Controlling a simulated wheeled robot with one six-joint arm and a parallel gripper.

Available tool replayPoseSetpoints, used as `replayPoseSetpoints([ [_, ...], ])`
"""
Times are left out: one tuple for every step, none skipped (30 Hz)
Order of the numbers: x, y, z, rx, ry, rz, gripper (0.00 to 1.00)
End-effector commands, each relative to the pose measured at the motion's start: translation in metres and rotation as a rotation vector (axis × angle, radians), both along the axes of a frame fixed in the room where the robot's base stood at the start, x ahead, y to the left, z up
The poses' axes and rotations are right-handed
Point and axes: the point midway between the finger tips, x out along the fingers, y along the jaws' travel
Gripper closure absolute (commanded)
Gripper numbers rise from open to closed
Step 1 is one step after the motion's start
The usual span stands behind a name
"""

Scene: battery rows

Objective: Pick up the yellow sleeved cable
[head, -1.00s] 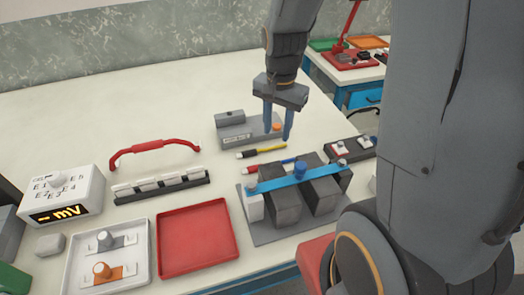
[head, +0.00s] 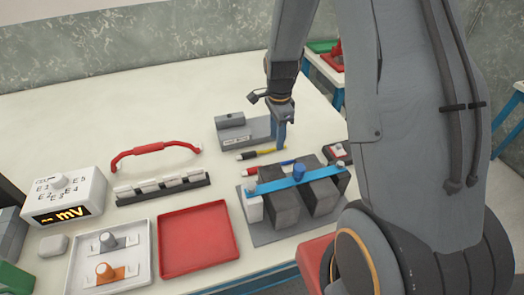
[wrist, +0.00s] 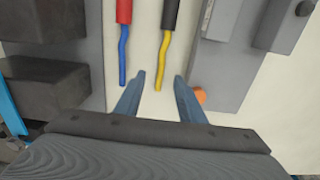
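The yellow sleeved cable (head: 268,151) lies on the white table between the grey block and the dark battery rack. In the wrist view the yellow cable (wrist: 163,60) has a black sleeve at its far end and a bent yellow near end. My gripper (wrist: 159,77) is open and empty. Its two blue fingers appear either side of the cable's yellow end in that view. In the head view my gripper (head: 281,146) points down by the cable's right end, one finger largely hiding the other. I cannot tell the exact height of the fingertips.
A blue cable with a red sleeve (wrist: 123,40) lies close beside, on the left in the wrist view. The grey block (head: 233,127) and an orange knob (wrist: 200,95) are to the right there. Dark batteries (head: 287,204) stand near. Open table lies behind the red handle (head: 155,149).

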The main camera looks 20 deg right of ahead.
Motion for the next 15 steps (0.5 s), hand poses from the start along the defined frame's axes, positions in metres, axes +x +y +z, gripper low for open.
replayPoseSetpoints([
  [-0.001, -0.001, -0.005, 0.001, 0.004, 0.000, 0.64],
  [-0.001, -0.002, -0.008, 0.000, 0.004, 0.000, 0.64],
  [0.000, -0.002, -0.013, 0.000, 0.003, 0.000, 0.64],
  [0.000, -0.002, -0.017, 0.000, 0.003, 0.000, 0.64],
  [0.000, -0.002, -0.020, 0.000, 0.003, 0.000, 0.64],
  [0.000, -0.002, -0.024, 0.000, 0.002, 0.000, 0.64],
  [0.000, -0.002, -0.026, 0.000, 0.002, 0.000, 0.64],
  [0.000, -0.002, -0.028, 0.000, 0.001, 0.000, 0.64],
  [0.001, -0.002, -0.030, 0.000, 0.000, 0.001, 0.64],
  [0.001, -0.002, -0.031, 0.000, 0.000, 0.001, 0.64],
  [0.000, -0.002, -0.031, 0.000, 0.000, 0.001, 0.64],
  [0.001, -0.002, -0.032, 0.000, 0.000, 0.001, 0.64],
  [0.001, -0.002, -0.032, 0.000, 0.000, 0.001, 0.64],
  [0.001, -0.002, -0.032, 0.000, 0.000, 0.001, 0.64],
  [0.001, -0.002, -0.032, 0.000, 0.000, 0.001, 0.64],
])
